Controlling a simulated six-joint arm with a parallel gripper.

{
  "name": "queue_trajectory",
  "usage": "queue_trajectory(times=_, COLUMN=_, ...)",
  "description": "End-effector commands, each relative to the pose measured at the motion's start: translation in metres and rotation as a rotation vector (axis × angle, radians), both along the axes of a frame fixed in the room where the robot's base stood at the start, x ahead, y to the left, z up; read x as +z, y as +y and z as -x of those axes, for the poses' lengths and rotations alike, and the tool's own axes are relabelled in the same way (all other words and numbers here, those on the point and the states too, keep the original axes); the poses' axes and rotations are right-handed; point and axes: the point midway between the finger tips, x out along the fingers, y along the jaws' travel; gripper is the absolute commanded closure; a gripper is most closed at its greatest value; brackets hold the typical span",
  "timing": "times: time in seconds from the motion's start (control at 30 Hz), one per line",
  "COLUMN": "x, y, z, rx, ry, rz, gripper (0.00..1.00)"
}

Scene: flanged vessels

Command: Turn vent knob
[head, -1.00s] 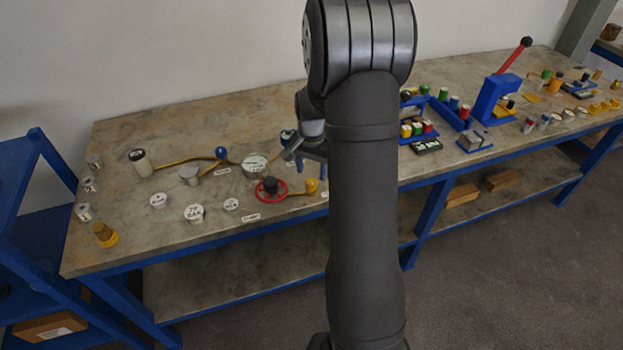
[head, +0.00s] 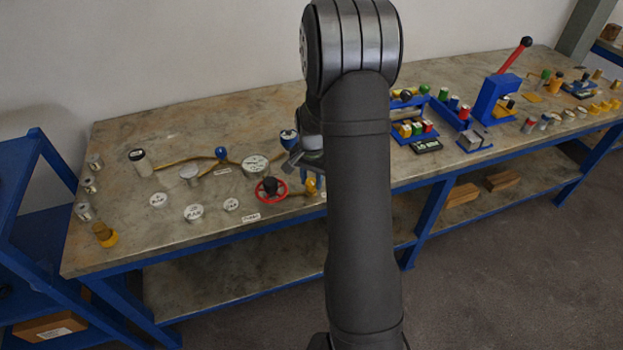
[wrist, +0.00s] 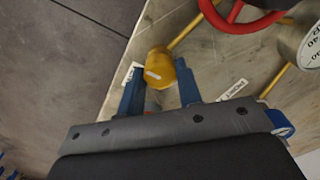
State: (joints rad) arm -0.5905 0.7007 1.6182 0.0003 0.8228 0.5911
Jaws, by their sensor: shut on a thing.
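The yellow knob (head: 310,187) stands at the end of a brass pipe near the bench's front edge, partly hidden by my gripper in the head view. My gripper (head: 313,182) has come down on it. In the wrist view the yellow knob (wrist: 160,68) sits between the two blue fingers of my gripper (wrist: 162,82), one on each side. The gripper is shut on the knob.
A red handwheel (head: 270,190) with a dark hub stands just left of the knob. A round gauge (head: 256,165) and a blue-topped valve (head: 288,137) are behind. White caps (head: 194,213) lie to the left. The bench front edge is close.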

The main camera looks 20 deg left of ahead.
Motion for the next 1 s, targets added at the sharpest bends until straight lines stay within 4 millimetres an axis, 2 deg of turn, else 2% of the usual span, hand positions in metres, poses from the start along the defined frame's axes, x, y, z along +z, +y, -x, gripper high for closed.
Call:
queue_trajectory(times=0.37, x=0.0004, y=0.0001, z=-0.0002, rx=-0.118, ry=0.0, rz=0.0, gripper=0.91)
queue_trajectory(times=1.0, x=0.0007, y=0.0001, z=-0.0004, rx=-0.696, ry=-0.001, rz=-0.001, gripper=0.91)
